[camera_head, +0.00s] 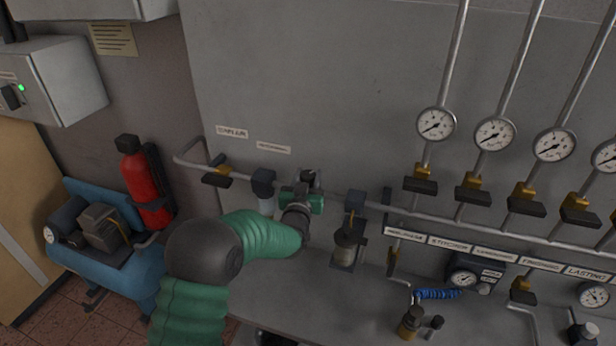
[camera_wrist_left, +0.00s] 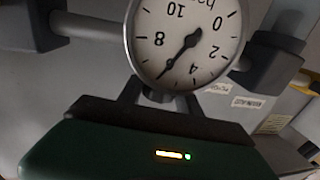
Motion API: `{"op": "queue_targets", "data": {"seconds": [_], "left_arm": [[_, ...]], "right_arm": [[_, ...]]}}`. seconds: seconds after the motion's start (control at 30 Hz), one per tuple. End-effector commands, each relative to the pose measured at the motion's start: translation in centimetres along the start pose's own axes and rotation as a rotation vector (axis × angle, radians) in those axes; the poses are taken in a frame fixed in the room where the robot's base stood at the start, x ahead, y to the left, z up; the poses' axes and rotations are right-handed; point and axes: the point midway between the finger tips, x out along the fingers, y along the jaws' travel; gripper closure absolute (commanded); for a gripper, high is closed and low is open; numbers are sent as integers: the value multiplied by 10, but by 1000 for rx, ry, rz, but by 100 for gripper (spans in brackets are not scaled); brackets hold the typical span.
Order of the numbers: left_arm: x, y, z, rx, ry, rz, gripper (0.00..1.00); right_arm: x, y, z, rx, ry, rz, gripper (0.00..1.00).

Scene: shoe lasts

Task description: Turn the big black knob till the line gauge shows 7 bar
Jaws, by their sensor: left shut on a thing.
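The line gauge (camera_wrist_left: 187,40) is a white round dial, shown nearly upside down in the left wrist view. In the head view, my left gripper (camera_head: 308,188) is at the regulator on the wall pipe, between the dark filter unit and the lubricator. Its dark fingers (camera_wrist_left: 162,92) reach up under the dial in the wrist view. It is shut on the big black knob, which is mostly hidden by the gripper and the gauge. My right gripper is not in view.
A filter unit (camera_head: 264,186) is left of the gripper and a lubricator (camera_head: 347,240) right of it. A row of gauges (camera_head: 436,124) with valves (camera_head: 421,184) stands farther right. A red extinguisher (camera_head: 143,183) and blue compressor (camera_head: 75,260) are at left.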

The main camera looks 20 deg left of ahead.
Motion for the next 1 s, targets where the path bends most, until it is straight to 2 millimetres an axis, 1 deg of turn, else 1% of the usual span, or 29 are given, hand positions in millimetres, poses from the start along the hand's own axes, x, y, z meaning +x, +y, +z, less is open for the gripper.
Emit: {"op": "queue_targets", "data": {"seconds": [0.17, 0.27, 0.4, 0.53, 0.67, 1.0], "left_arm": [[0, -2, 3, 1, 1, 26, 100], [0, -3, 4, 2, 2, 65, 100], [0, -3, 5, 2, 2, 149, 100], [0, -4, 3, 2, 2, 245, 100], [0, -5, 0, -1, -1, 343, 100], [0, -4, -3, -1, -1, 550, 100]], "right_arm": [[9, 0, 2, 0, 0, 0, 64], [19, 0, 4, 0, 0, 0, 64], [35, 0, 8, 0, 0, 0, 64], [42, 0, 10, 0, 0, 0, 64], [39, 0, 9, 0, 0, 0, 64], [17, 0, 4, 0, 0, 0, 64]]}}
